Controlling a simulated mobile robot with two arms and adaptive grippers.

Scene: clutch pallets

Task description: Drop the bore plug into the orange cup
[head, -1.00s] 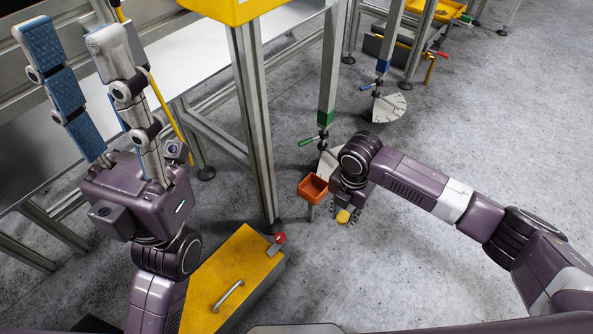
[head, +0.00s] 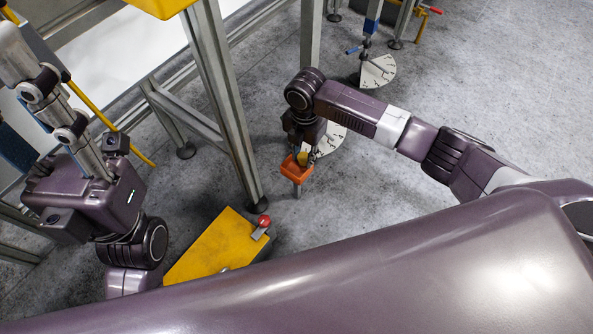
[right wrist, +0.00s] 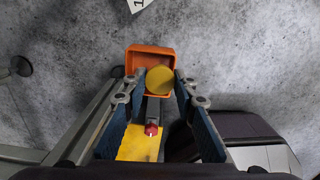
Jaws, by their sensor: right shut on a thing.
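The bore plug is a yellow round piece (head: 303,158), held between the fingertips of my right gripper (head: 303,148). In the right wrist view the plug (right wrist: 160,80) sits between the two blue finger pads and overlaps the lower right of the cup's opening. The orange cup (head: 291,168) is a small square open box on a post, right at the gripper's tips; it also shows in the right wrist view (right wrist: 134,62). I cannot tell how far the plug is above the cup's rim. My left gripper (head: 22,110) is at the left, its fingers apart and empty, partly cut off by the frame.
A yellow box (head: 215,250) with a red knob (head: 263,221) stands on the floor below the cup. A grey metal post (head: 222,95) of the workbench rises left of the cup. A white marked disc (head: 377,71) lies farther back. Open floor (head: 450,90) lies to the right.

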